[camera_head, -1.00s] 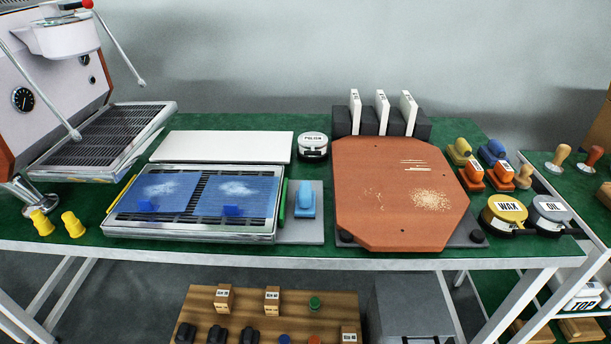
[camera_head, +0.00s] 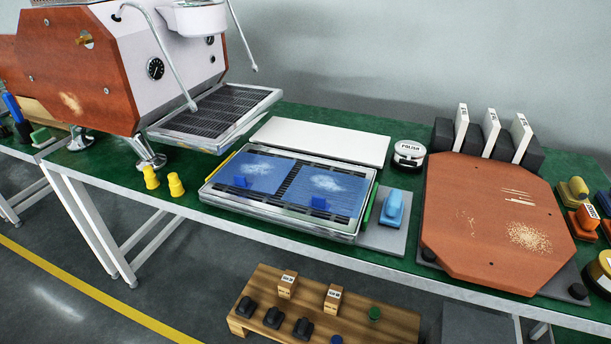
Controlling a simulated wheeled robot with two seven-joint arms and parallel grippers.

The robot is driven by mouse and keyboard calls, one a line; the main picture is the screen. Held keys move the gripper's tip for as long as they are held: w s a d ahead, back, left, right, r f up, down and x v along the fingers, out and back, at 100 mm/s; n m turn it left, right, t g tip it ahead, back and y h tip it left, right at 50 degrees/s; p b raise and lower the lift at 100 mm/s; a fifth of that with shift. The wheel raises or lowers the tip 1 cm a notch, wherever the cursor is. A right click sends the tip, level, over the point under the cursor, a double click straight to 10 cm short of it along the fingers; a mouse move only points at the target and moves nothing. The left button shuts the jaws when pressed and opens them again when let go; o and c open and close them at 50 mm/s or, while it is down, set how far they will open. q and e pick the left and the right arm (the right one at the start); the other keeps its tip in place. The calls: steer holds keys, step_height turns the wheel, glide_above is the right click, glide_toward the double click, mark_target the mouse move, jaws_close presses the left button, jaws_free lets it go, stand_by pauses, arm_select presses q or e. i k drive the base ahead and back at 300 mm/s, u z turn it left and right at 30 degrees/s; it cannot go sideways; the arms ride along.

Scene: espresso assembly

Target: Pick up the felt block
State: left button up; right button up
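Several hand blocks are in view, and I cannot tell by label which is the felt one. A light blue block (camera_head: 392,208) stands on a grey plate (camera_head: 372,238) right of the drip tray. A green-topped block (camera_head: 41,136) sits at the far left, partly cut off from clear view by its small size. A yellow block (camera_head: 573,191) and an orange block (camera_head: 583,221) stand at the right edge. Neither of my grippers is in view.
The espresso machine (camera_head: 130,65) stands at the back left. A drip tray (camera_head: 285,226) holds two blue cloths. An orange-brown panel (camera_head: 480,225) lies at the right, and a polish tin (camera_head: 408,154) stands behind. Below is a wooden rack (camera_head: 262,325). Floor is free at left.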

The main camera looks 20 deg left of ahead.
mark_target(391, 215)
steer(key=k, duration=0.5)
steer(key=u, duration=1.9)
steer(key=i, duration=1.5)
steer(key=z, duration=2.1)
